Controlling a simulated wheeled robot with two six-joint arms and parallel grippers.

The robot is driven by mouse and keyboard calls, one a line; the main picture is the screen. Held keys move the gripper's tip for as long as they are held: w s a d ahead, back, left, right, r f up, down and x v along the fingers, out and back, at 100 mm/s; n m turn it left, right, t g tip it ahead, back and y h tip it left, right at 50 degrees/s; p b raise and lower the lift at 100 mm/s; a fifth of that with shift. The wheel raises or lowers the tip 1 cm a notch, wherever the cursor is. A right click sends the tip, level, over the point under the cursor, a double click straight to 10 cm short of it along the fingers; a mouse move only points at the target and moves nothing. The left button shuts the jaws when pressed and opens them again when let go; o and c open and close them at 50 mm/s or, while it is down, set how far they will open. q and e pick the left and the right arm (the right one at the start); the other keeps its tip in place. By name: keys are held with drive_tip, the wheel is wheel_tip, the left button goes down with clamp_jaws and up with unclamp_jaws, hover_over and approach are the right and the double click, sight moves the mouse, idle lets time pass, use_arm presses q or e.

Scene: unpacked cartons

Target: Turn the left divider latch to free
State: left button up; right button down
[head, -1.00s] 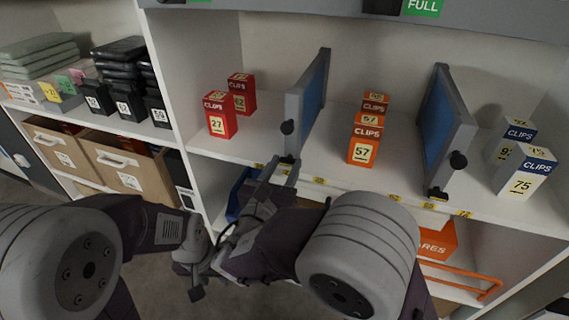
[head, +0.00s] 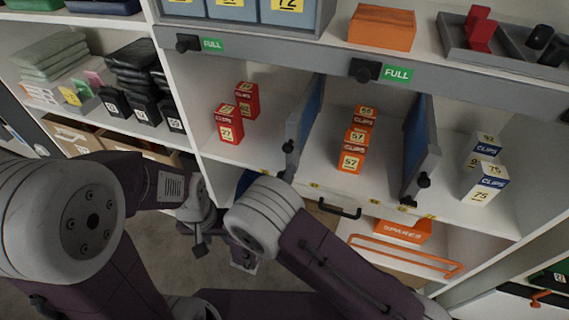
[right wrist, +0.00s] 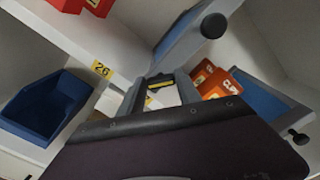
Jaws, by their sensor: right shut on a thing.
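The left divider (head: 304,120) is a grey-framed blue panel standing upright on the middle shelf, with a round black knob (head: 288,146) on its front edge. The divider also shows in the right wrist view (right wrist: 185,42), with its knob (right wrist: 213,26). My right gripper (head: 284,178) is at the foot of the left divider, by the shelf's front edge. In the right wrist view its fingers (right wrist: 162,90) are closed around the latch there, which they mostly hide; its turn angle cannot be told. My left gripper (head: 199,248) hangs low, in front of the shelf; its jaws are unclear.
The right divider (head: 420,145) has a similar knob and a dark latch (head: 408,202) at its foot. Red (head: 228,125), orange (head: 352,158) and white-blue clip boxes (head: 484,184) stand in the bays. A blue bin (right wrist: 45,105) and black handle (head: 338,210) lie below.

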drive_tip(key=shift+f+n+p, duration=0.1)
drive_tip(key=shift+n+p, duration=3.1)
drive_tip(key=shift+n, duration=0.4)
drive_tip(key=c, duration=0.8)
unclamp_jaws()
drive_tip(key=shift+a, duration=0.1)
drive_tip(key=shift+c, duration=0.2)
